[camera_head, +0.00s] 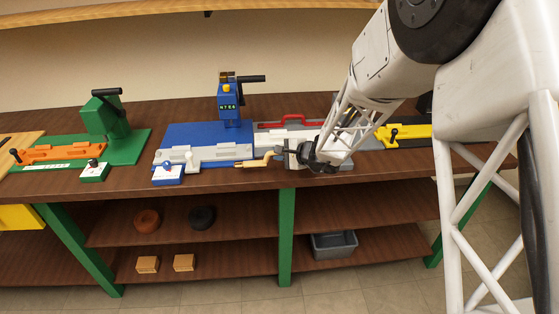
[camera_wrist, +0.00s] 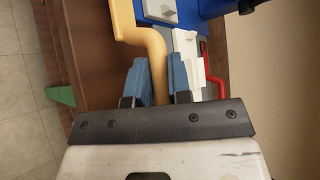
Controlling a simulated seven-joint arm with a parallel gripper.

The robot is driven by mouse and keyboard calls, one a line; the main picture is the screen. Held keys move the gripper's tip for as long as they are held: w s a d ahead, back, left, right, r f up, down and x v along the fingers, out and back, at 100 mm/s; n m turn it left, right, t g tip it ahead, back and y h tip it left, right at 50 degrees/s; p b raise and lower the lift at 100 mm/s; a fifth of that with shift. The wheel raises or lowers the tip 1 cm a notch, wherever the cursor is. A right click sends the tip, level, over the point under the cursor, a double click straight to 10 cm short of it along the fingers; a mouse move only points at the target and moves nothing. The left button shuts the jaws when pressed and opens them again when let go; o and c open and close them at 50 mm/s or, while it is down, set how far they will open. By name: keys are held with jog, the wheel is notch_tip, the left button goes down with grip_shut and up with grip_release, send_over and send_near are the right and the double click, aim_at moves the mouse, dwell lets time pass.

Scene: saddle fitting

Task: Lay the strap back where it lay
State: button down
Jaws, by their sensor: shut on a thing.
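The strap is a yellow bent piece (camera_head: 258,161), held out to the left of my gripper (camera_head: 284,155) at the front edge of the bench. In the wrist view the strap (camera_wrist: 151,45) shows an S-like bend and passes between the two blue fingers of my gripper (camera_wrist: 156,82). The fingers are shut on it. Its far end runs out of the top of the wrist view. The strap appears to be above or at the bench edge; I cannot tell if it touches anything. Its lower end is hidden between the fingers.
A blue station (camera_head: 200,133) with a lever press stands left of my gripper, its grey-white rail (camera_head: 225,153) close by. A red handle (camera_head: 285,122) lies behind. A green station (camera_head: 122,140) stands far left, a yellow-black one (camera_head: 415,131) right. A grey bin (camera_head: 334,245) sits below.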

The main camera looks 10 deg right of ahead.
jog(key=shift+w, duration=0.45)
jog(key=shift+f, duration=1.8)
jog(key=c, duration=1.1)
grip_release()
jog(key=shift+f, duration=0.1)
jog(key=shift+o, duration=0.2)
jog(key=v, duration=1.2)
